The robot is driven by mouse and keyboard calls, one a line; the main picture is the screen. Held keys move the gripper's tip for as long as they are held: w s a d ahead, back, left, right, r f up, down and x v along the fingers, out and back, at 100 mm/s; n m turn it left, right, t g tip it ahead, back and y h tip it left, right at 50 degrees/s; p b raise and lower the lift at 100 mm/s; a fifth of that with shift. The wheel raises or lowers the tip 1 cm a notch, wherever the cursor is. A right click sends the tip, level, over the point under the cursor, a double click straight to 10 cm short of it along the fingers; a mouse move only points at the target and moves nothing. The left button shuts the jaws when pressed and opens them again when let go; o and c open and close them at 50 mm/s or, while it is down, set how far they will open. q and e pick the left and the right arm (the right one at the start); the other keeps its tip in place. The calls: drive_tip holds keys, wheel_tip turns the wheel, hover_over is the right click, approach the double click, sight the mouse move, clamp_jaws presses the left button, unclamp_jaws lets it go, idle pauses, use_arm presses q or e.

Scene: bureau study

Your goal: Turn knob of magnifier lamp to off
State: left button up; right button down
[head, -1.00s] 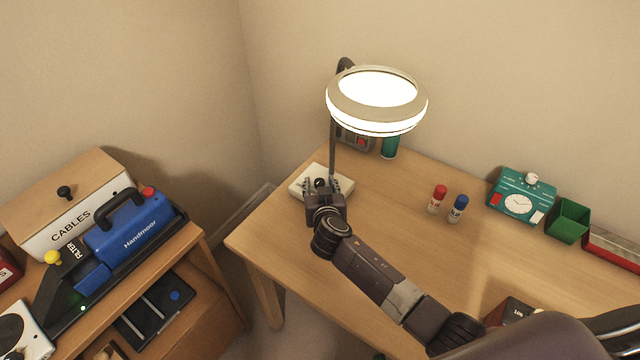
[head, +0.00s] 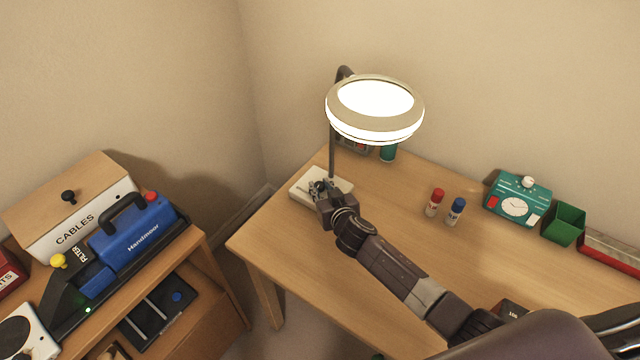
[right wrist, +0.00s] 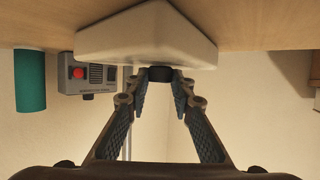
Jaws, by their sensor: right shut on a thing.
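The magnifier lamp stands at the desk's back left corner, its ring head (head: 375,112) glowing white. Its pale base (head: 302,188) lies on the desk and also shows in the right wrist view (right wrist: 150,32). The dark knob (right wrist: 160,73) is on the base. My right gripper (head: 320,186) is at the base, its fingers shut on the knob; the fingertips (right wrist: 160,82) sit on either side of it in the right wrist view. In the head view the gripper partly hides the knob. My left gripper is not in view.
A red-capped bottle (head: 434,203) and a blue-capped bottle (head: 455,211) stand right of the arm. A teal timer box (head: 512,198) and a green bin (head: 564,224) are farther right. A grey box with a red button (right wrist: 90,75) and a teal cylinder (right wrist: 29,80) stand behind the lamp.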

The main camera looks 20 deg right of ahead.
drive_tip(key=n+y+p, duration=0.1)
drive_tip(key=n+y, duration=0.1)
drive_tip(key=shift+d+r+y+p, duration=0.15)
drive_tip(key=shift+d+y+p, duration=0.15)
drive_tip(key=shift+d+p, duration=0.05)
drive_tip(key=shift+w+d+n+g+y, duration=0.1)
drive_tip(key=shift+n+g+y, duration=0.4)
drive_tip(key=shift+n+y, duration=0.5)
drive_tip(key=shift+d+f+n+g+y+b, duration=0.15)
drive_tip(key=shift+n+g+y, duration=0.15)
drive_tip(key=shift+n+y, duration=0.25)
drive_tip(key=shift+f+n+g+y+b, duration=0.15)
drive_tip(key=shift+n+g+y, duration=0.15)
drive_tip(key=shift+n+y, duration=0.2)
use_arm(q)
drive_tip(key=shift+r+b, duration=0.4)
drive_tip(key=shift+b, duration=0.1)
use_arm(e)
drive_tip(key=shift+r+n+g+y, duration=0.1)
drive_tip(key=shift+n+g+y, duration=0.2)
drive_tip(key=shift+n+y, duration=0.25)
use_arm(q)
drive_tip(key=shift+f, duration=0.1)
